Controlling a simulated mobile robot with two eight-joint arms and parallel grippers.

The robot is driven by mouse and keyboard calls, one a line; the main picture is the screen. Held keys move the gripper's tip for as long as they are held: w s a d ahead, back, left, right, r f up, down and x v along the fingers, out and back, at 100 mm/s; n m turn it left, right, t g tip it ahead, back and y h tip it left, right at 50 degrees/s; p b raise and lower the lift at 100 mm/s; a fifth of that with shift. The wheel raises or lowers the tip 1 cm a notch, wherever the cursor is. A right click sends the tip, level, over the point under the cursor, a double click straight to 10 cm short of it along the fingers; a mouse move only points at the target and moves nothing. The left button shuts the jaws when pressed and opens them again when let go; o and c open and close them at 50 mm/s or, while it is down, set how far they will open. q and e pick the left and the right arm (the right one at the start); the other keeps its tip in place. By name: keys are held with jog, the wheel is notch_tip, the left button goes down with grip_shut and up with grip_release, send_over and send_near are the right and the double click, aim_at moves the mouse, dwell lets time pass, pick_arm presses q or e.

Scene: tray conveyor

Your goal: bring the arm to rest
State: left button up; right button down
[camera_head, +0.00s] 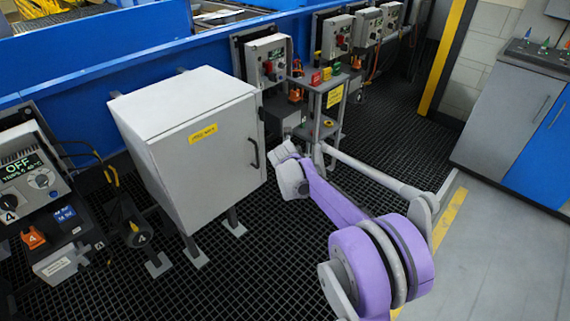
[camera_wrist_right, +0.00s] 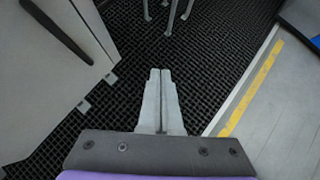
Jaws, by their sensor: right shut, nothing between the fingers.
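My right arm (camera_head: 345,207), purple and grey, reaches in from the lower right in the head view, over the black grating. In the right wrist view, my right gripper (camera_wrist_right: 160,74) has its two pale fingers pressed together with nothing between them. It points over the open grating (camera_wrist_right: 130,113), apart from any object. My left arm and gripper do not show.
A grey cabinet (camera_head: 205,150) with a closed door and dark handle (camera_head: 254,153) stands close left of my arm. A small metal stand (camera_head: 333,115) is behind it. Control boxes (camera_head: 268,62) line the blue rail. A yellow floor line (camera_head: 450,215) and grey floor lie right.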

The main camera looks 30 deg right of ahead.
jog(key=s+a+r+m+y, duration=0.3)
jog(key=s+a+m, duration=1.1)
jog(key=s, duration=0.4)
jog(key=s+a+f+m+g+y, duration=0.1)
jog(key=s+a+f+m, duration=0.15)
jog(key=s+m, duration=0.35)
jog(key=s+a+f+m+g+y, duration=0.1)
jog(key=s+a+f+m, duration=0.2)
jog(key=s, duration=0.5)
jog(key=s+a+f+m+y, duration=0.1)
jog(key=s+a+f+m, duration=0.1)
jog(key=s+a+m, duration=0.4)
pick_arm(q)
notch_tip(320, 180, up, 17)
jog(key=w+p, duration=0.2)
jog(key=p, duration=1.3)
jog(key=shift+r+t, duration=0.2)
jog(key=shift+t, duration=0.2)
pick_arm(e)
notch_tip(320, 180, up, 18)
jog(key=w+d, duration=0.1)
jog(key=w, duration=0.1)
jog(key=shift+d+n, duration=0.3)
jog(key=shift+n, duration=0.1)
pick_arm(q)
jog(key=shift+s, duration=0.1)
pick_arm(e)
jog(key=shift+s+f, duration=0.1)
jog(key=shift+s, duration=0.05)
